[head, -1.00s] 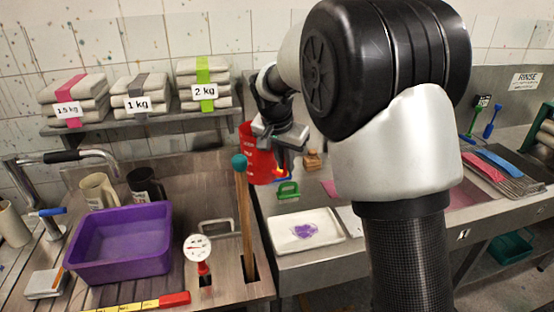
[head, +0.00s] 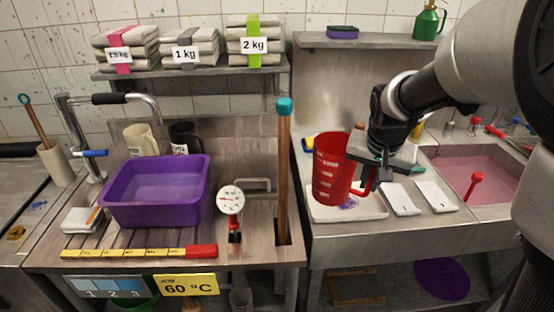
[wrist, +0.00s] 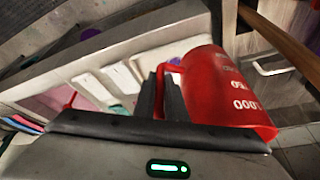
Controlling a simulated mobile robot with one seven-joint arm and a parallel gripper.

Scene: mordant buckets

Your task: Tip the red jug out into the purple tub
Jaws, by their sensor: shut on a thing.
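The red jug (head: 332,168) has white markings and is held nearly upright, slightly tilted, above the right-hand counter. My gripper (head: 375,165) is shut on its handle, on the jug's right side. In the wrist view the jug (wrist: 215,90) shows at the right with its handle between the fingers (wrist: 168,95). What is inside the jug is hidden. The purple tub (head: 155,205) sits on the left-hand counter, well to the left of the jug. Its inside looks lighter purple.
A tall wooden stick with a teal top (head: 283,170) stands between jug and tub. A dial thermometer (head: 230,200) stands right of the tub, and a tap (head: 110,100) behind its left side. A white tray (head: 372,208) lies below the jug.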

